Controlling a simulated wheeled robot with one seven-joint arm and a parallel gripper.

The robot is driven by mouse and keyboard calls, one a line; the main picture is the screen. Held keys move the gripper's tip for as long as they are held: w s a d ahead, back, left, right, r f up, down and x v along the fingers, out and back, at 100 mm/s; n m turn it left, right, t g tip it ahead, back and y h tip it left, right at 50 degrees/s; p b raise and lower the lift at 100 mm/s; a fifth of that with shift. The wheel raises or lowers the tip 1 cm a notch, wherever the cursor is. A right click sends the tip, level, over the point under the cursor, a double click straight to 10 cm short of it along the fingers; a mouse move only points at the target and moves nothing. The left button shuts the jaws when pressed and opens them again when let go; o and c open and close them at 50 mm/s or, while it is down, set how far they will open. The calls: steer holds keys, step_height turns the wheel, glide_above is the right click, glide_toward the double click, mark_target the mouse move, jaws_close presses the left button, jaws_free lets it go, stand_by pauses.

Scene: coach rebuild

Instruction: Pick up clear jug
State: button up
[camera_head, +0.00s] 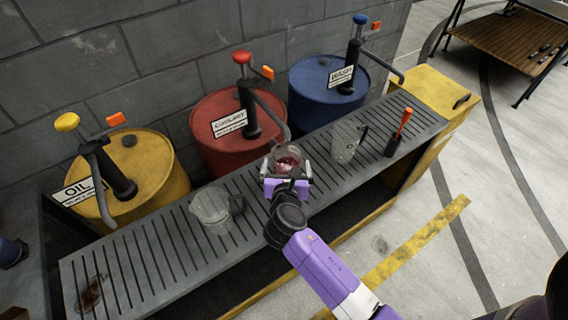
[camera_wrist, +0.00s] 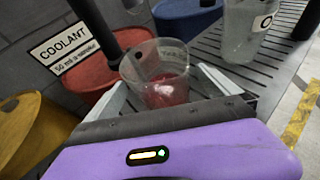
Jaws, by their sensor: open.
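A clear jug with red liquid in it (camera_head: 288,158) stands upright on the slatted grate below the coolant pump's spout. It also shows in the wrist view (camera_wrist: 160,78). My gripper (camera_head: 287,178) is open, with one finger on each side of this jug; contact cannot be told. A second clear jug (camera_head: 211,207) with a dark handle stands on the grate to the left and looks empty. A third clear jug (camera_head: 347,141) stands to the right; it also shows in the wrist view (camera_wrist: 246,32), with lettering on its side.
A yellow oil drum (camera_head: 158,178), a red coolant drum (camera_head: 207,148) and a blue wash drum (camera_head: 315,104) stand behind the slatted grate (camera_head: 160,255). A brown stain marks the grate's left end.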

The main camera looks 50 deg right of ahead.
mark_target(287, 154)
steer(key=shift+x, duration=2)
steer(key=c, duration=1.6)
steer(key=shift+c, duration=1.1)
steer(key=shift+r, duration=0.25)
